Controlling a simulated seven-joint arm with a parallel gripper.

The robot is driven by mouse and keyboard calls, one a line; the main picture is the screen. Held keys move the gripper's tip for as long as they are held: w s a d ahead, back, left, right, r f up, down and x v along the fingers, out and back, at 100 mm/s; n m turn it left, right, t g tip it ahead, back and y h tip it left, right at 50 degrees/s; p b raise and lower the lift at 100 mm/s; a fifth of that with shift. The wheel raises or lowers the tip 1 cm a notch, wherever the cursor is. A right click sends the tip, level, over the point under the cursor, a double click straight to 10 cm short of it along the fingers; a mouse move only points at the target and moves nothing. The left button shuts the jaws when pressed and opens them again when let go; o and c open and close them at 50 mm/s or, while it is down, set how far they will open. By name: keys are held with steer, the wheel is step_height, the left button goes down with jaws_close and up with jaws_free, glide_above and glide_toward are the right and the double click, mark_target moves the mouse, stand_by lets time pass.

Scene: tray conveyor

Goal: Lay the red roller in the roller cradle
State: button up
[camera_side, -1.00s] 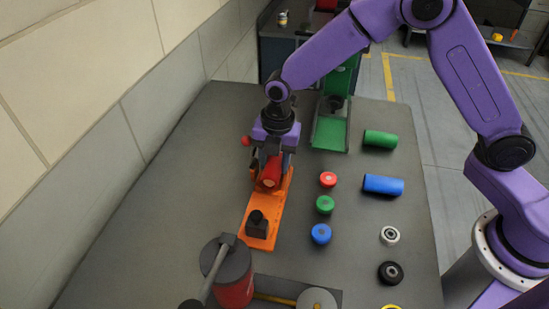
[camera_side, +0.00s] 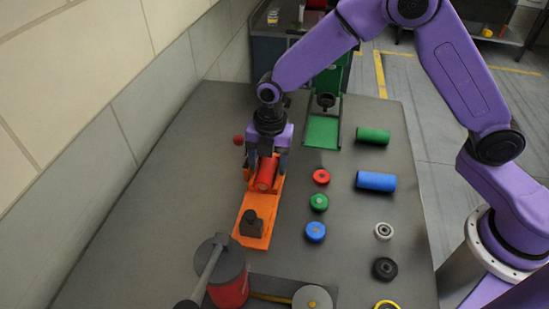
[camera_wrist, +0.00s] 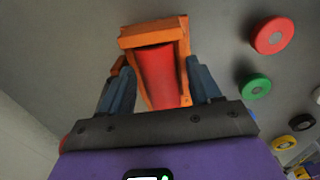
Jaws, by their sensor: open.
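The red roller (camera_side: 266,174) lies lengthwise in the raised far part of the orange fixture (camera_side: 252,215), which looks like the roller cradle. In the wrist view the roller (camera_wrist: 160,75) sits between the side walls of the orange frame (camera_wrist: 150,34), its end close to the end wall. My gripper (camera_side: 266,160) is directly over the roller, pointing down. Its blue-grey fingers stand open, one on each side of the cradle, with gaps to the roller in the wrist view. The roller's underside is hidden, so its full seating cannot be seen.
A green stand (camera_side: 322,131) is behind to the right. Green (camera_side: 373,136) and blue (camera_side: 376,181) rollers lie at right. A dark-topped red drum (camera_side: 230,288) is in front.

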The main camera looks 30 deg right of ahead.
steer(key=shift+w+a+r, duration=0.1)
steer(key=shift+w+r, duration=0.05)
step_height(320, 180, up, 6)
steer(key=shift+w+r, duration=0.1)
steer(key=shift+r, duration=0.05)
steer(key=shift+s+d+r+m, duration=0.3)
steer(key=shift+s+d+m, duration=0.1)
steer(key=shift+s+d, duration=0.15)
steer(key=s+d+r+m, duration=0.2)
steer(key=s+d+m, duration=0.5)
steer(key=s+d, duration=0.3)
steer(key=s+d+r+m, duration=0.2)
steer(key=s+d+m, duration=0.5)
steer(key=s+d, duration=0.3)
steer(key=shift+d+h, duration=0.4)
steer(key=shift+d, duration=0.15)
steer(key=s+a+r, duration=0.1)
steer(key=s+a, duration=0.2)
steer(key=s, duration=0.4)
steer(key=shift+s+r+y, duration=0.35)
steer(key=shift+s+y, duration=0.05)
